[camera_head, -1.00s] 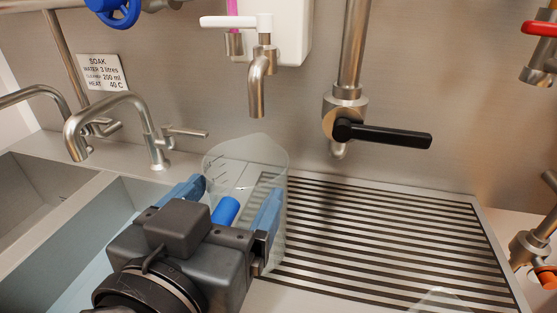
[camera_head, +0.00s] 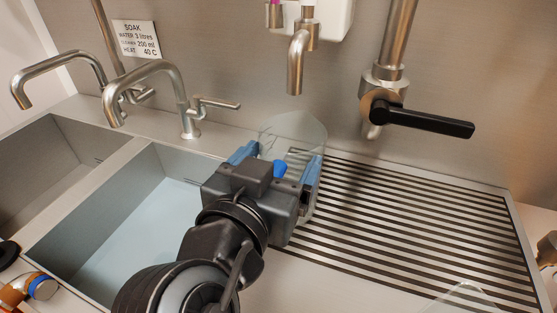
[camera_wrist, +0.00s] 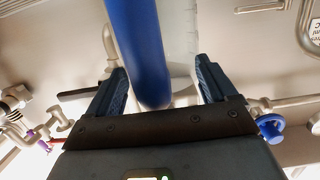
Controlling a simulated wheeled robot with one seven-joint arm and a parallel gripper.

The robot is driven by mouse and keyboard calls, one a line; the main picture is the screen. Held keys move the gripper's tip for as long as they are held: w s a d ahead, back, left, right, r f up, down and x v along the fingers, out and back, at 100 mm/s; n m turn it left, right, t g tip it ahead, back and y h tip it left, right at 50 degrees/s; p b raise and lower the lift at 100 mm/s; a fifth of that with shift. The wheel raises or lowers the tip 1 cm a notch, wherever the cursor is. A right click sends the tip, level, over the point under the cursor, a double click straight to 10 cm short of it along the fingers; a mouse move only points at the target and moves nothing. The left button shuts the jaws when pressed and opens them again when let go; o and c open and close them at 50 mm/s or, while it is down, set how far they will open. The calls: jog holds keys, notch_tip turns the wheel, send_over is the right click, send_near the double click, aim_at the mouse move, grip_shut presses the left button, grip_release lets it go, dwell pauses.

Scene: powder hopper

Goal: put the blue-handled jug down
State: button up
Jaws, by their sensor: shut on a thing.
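The clear jug (camera_head: 300,128) with graduation marks is in the head view, at the left end of the slatted drain rack and below the middle tap. Its blue handle (camera_head: 280,169) sits between the fingers of my gripper (camera_head: 278,163). The wrist view shows the blue handle (camera_wrist: 138,45) between the two blue fingers of my gripper (camera_wrist: 163,88), with the clear jug wall (camera_wrist: 180,40) behind it. My gripper is shut on the handle. The jug's base is largely hidden, so I cannot tell whether it touches the rack.
The slatted rack (camera_head: 430,215) is mostly bare to the right. A sink basin (camera_head: 120,215) lies left. A tap (camera_head: 296,65) hangs above the jug, and a black-levered valve (camera_head: 425,120) stands right of it. Another clear object (camera_head: 465,298) shows at the bottom right edge.

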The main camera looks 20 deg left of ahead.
jog(key=o, duration=1.3)
jog(key=shift+f, duration=0.1)
jog(key=shift+s, duration=0.2)
jog(key=s, duration=0.3)
jog(key=s+r+b, duration=0.1)
jog(key=s, duration=0.3)
jog(key=s+r, duration=0.1)
jog(key=s, duration=0.3)
jog(key=shift+s+d+b, duration=0.25)
jog(key=shift+d+b, duration=0.05)
jog(key=shift+d, duration=0.05)
